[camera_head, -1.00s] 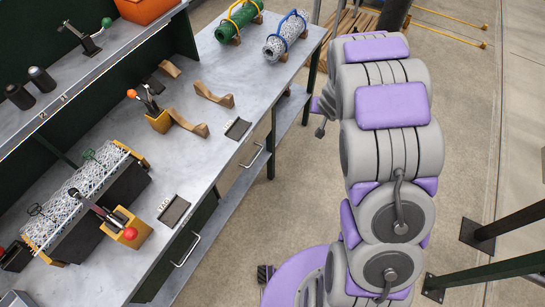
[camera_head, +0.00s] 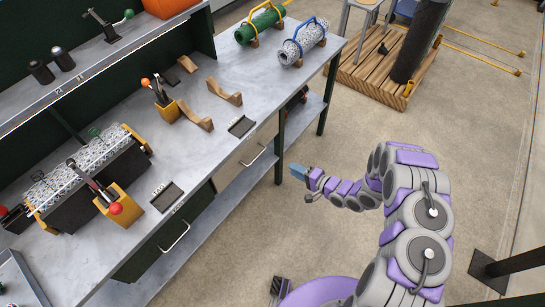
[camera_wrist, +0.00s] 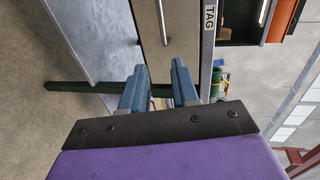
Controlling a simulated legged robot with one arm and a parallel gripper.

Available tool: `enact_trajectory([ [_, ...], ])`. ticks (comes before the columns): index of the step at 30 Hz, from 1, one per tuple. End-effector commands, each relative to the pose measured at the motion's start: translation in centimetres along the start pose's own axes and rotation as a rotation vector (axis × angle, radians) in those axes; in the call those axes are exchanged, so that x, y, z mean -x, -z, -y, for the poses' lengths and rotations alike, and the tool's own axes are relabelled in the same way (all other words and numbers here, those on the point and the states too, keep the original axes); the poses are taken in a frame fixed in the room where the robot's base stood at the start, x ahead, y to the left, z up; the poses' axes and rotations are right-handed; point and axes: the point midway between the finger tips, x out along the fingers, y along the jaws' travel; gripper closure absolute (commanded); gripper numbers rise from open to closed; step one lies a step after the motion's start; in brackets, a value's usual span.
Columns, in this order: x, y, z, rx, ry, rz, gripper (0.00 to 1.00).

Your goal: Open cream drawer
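The cream drawer (camera_head: 236,168) is set under the workbench top, right of a dark green drawer, and looks shut. Its metal bar handle (camera_head: 254,156) runs along the front. In the wrist view the cream front (camera_wrist: 182,35) fills the upper middle, with the handle (camera_wrist: 163,22) lying between the lines of my fingers. My gripper (camera_head: 298,171) is in front of the bench, right of the drawer and apart from it. In the wrist view its two blue fingers (camera_wrist: 159,82) stand apart with nothing between them.
The dark green drawer (camera_head: 160,248) has its own bar handle. A lower shelf (camera_head: 222,195) and a dark bench leg (camera_head: 279,150) are near my gripper. The bench top (camera_head: 225,75) holds tools and mesh rolls. The floor (camera_head: 330,230) in front is clear.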

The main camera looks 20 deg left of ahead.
Motion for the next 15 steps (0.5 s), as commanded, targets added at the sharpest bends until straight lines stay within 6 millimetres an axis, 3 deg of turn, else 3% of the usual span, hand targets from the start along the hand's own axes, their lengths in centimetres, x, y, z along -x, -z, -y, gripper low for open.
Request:
enact_trajectory([
  [3,-0.7,-1.0,0.1,-0.025,0.032,0.016,0.71],
  [8,-2.0,-1.1,0.2,-0.026,0.037,0.019,0.71],
  [15,-6.1,-1.0,0.3,-0.025,0.039,0.020,0.71],
])
